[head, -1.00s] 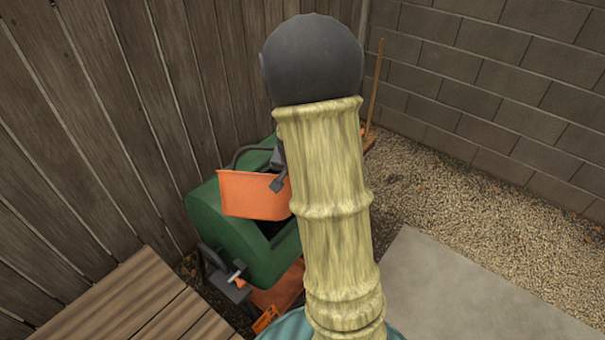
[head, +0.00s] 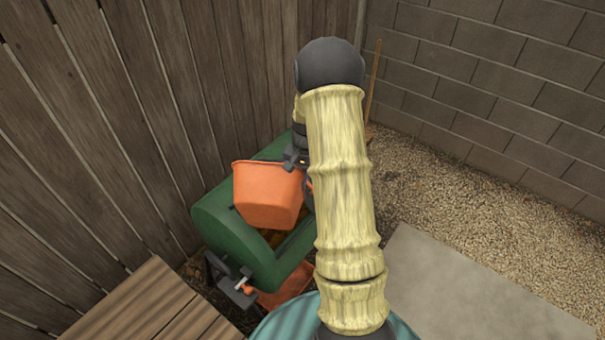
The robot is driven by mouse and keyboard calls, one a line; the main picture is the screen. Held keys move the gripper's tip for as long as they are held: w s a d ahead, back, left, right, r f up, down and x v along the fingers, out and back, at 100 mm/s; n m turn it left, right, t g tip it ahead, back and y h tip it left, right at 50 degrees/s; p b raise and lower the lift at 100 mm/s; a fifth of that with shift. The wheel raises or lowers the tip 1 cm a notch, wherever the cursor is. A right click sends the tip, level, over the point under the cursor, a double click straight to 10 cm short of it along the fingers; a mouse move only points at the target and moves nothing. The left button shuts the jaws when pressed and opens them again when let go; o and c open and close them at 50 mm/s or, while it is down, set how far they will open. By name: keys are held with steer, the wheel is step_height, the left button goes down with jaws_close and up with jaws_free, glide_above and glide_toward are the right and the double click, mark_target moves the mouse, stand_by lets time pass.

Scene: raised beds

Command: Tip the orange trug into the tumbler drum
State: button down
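The orange trug (head: 268,192) is in the air over the green tumbler drum (head: 222,226), tilted, with its outer side and base towards me. Its inside and its handle are out of sight. The drum's opening faces up under the trug, and brownish material (head: 276,238) shows in it. My gripper (head: 294,162) is at the trug's upper right edge and holds it up. My arm hides part of the gripper, and its fingertips are hard to make out.
A wooden fence stands close behind and left of the drum, and a block wall (head: 480,80) at the right. A slatted wooden surface (head: 150,305) is at front left. Gravel (head: 440,200) and a pale slab (head: 450,290) lie clear at right.

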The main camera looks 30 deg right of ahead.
steer(key=shift+w+d+f+g+y+p, duration=0.15)
steer(key=shift+w+d+g+p, duration=0.15)
steer(key=shift+w, duration=0.1)
steer(key=shift+w+d+f+g+y+p, duration=0.1)
steer(key=shift+w+d+g+y+p, duration=0.1)
steer(key=shift+w+p, duration=0.15)
steer(key=shift+s, duration=0.2)
steer(key=shift+r, duration=0.1)
